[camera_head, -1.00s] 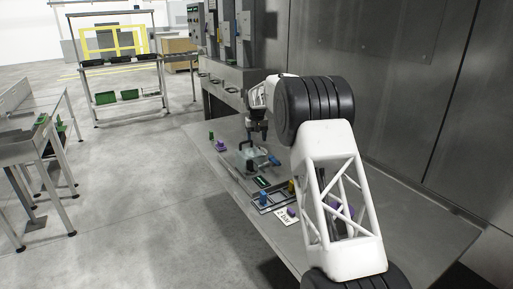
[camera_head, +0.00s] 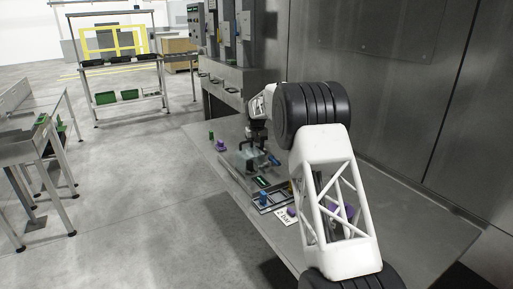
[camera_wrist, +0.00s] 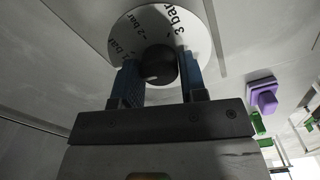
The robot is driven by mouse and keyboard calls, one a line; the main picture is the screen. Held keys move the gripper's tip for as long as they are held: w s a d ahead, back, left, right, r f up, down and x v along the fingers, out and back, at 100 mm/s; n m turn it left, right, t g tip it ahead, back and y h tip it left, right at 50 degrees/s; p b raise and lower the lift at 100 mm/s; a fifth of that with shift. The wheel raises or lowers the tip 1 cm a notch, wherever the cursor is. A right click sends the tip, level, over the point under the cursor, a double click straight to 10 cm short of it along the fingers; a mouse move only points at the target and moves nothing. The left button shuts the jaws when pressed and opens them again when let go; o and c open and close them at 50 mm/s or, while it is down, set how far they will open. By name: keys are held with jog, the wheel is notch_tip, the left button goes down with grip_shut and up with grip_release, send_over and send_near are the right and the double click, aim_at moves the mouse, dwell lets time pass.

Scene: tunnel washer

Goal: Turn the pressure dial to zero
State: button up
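The pressure dial (camera_wrist: 195,32) is a white round plate with black bar markings at the top of the wrist view. "2 bar" and "3 bar" are readable. Its round black knob (camera_wrist: 159,64) sits between the two blue fingertips of my gripper (camera_wrist: 159,75). The fingers stand one on each side of the knob, close to it; I cannot tell whether both touch it. The zero mark and any pointer are hidden or not readable. In the head view my gripper (camera_head: 256,140) points down over the bench, and the dial cannot be made out there.
The grey bench (camera_head: 405,225) runs along a metal wall. A purple part also shows in the wrist view (camera_wrist: 262,95).

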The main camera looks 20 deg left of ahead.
jog(key=c, duration=0.4)
jog(key=shift+n, duration=0.8)
jog(key=o, duration=0.9)
jog(key=shift+r, duration=0.1)
